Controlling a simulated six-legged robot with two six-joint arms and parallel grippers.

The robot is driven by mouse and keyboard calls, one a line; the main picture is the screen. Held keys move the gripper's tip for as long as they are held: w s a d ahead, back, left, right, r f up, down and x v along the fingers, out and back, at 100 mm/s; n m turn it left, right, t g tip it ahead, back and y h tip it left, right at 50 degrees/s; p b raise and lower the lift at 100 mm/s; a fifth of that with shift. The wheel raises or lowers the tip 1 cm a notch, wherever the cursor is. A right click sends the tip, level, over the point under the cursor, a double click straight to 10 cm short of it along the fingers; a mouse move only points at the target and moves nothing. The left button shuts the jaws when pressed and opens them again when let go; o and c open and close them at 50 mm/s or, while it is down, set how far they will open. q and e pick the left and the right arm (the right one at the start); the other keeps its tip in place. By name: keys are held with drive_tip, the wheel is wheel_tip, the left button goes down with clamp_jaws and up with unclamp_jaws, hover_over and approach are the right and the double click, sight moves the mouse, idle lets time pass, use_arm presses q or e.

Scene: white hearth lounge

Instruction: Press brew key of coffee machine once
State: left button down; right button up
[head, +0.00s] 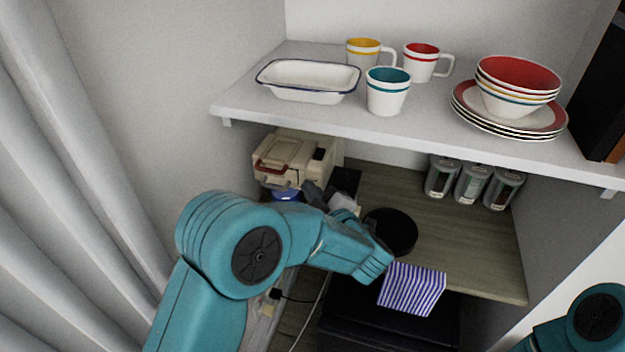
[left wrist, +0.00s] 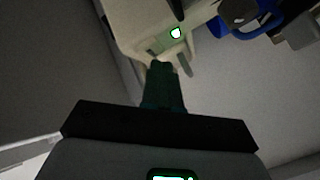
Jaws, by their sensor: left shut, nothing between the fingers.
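The cream coffee machine (head: 296,158) stands on the lower wooden shelf at the left, with a reddish handle at its front. Its cream body (left wrist: 150,30) also fills the top middle of the left wrist view. A small glowing white spot with a green edge (left wrist: 175,33) shows on that body; I cannot tell if it is the brew key. My right gripper is out of view.
A blue object (head: 286,194) sits low at the machine's front. A round black item (head: 391,231) and a striped cloth (head: 412,289) lie to the right, with canisters (head: 472,184) farther back. The upper shelf (head: 240,107) with dishes overhangs the machine.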

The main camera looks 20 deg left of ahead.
use_arm(q)
drive_tip(key=shift+w, duration=0.5)
drive_tip(key=shift+s+f, duration=0.1)
drive_tip(key=shift+s, duration=0.05)
idle(0.5)
drive_tip(key=shift+s+b, duration=0.55)
drive_tip(key=shift+s, duration=0.15)
drive_tip(key=s+b, duration=0.1)
drive_tip(key=s, duration=0.4)
drive_tip(key=shift+a+b, duration=0.1)
drive_tip(key=shift+b, duration=0.2)
idle(0.6)
